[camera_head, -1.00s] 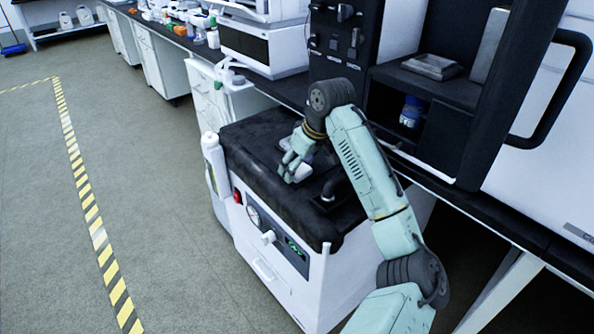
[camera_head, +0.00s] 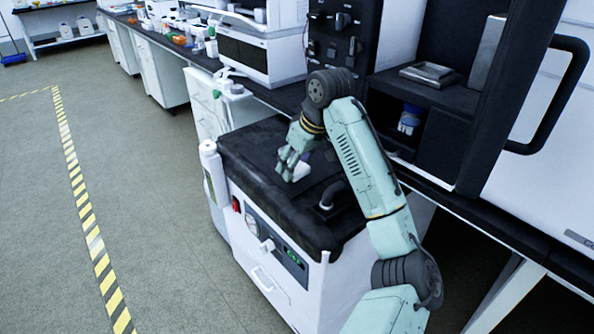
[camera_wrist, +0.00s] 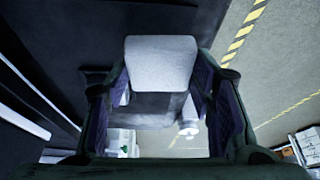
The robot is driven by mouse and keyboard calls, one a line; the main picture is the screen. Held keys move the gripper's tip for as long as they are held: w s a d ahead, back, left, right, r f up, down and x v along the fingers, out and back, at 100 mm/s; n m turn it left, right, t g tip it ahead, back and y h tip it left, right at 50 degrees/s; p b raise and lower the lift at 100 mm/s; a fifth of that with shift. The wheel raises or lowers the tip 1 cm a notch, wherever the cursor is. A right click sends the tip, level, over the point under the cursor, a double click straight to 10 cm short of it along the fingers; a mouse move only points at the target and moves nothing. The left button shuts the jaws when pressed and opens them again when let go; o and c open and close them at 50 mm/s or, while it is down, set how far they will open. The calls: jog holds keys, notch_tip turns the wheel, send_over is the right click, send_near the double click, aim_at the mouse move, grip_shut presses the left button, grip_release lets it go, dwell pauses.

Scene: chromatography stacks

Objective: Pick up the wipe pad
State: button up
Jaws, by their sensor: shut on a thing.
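The wipe pad (camera_wrist: 160,64) is a pale grey-white, soft-cornered block. In the wrist view it sits between the two fingers of my gripper (camera_wrist: 160,88), which press on its sides. In the head view my gripper (camera_head: 286,171) is over the black top of the white cart (camera_head: 262,187). A white edge of the pad (camera_head: 301,171) shows beside the fingers; the rest is hidden behind them. I cannot tell exactly how high the pad is above the cart top.
A white bottle (camera_head: 212,168) is at the cart's left side. A black shelf unit (camera_head: 440,90) and the bench stand behind. Open floor lies left.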

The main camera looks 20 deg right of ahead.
jog(key=s+a+r, duration=0.1)
jog(key=s+a, duration=0.6)
jog(key=s, duration=0.6)
jog(key=shift+s+b, duration=0.15)
jog(key=shift+b, duration=0.25)
jog(key=shift+o, duration=1.4)
jog(key=c, duration=0.5)
